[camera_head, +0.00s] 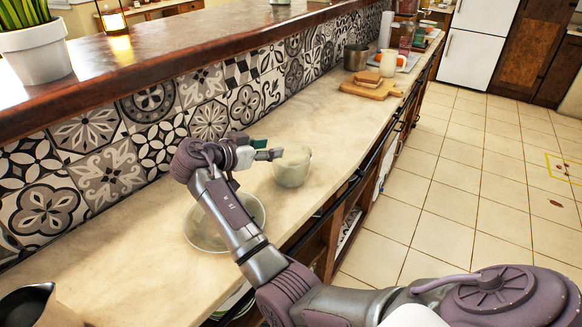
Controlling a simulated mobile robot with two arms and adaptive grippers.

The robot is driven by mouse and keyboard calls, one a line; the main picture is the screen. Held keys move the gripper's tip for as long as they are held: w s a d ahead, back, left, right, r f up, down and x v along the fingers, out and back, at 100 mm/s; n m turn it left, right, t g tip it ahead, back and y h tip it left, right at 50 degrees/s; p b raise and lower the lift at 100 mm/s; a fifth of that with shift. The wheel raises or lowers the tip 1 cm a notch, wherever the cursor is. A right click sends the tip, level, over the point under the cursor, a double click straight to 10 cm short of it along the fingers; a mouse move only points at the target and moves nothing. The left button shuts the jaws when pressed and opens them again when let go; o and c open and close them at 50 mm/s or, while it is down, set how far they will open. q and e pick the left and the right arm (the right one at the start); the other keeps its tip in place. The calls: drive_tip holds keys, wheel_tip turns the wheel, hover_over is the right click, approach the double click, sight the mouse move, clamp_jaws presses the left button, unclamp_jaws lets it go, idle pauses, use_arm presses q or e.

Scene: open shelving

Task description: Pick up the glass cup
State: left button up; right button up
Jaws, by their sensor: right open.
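A clear glass cup (293,171) stands upright on the pale stone counter (125,245), near its middle. My right arm reaches in from the lower right over the counter. My right gripper (267,149) is open and empty, just left of the cup, at about the height of its rim. One fingertip overlaps the cup's near-left rim in the picture; I cannot tell whether they touch. My left gripper is out of view.
A glass bowl (256,211) sits under my right forearm, which partly hides it. A dark-topped jug (42,309) stands at lower left. Beyond the cup are a cutting board with bread (377,91) and a metal pot (356,58). A patterned tile wall (158,139) borders the counter.

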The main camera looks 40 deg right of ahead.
sight(281, 145)
drive_tip(key=x, duration=0.5)
drive_tip(key=shift+w+b, duration=0.1)
drive_tip(key=shift+b, duration=0.25)
drive_tip(key=shift+a, duration=0.1)
drive_tip(key=shift+c, duration=0.6)
clamp_jaws()
drive_tip(key=shift+r, duration=0.1)
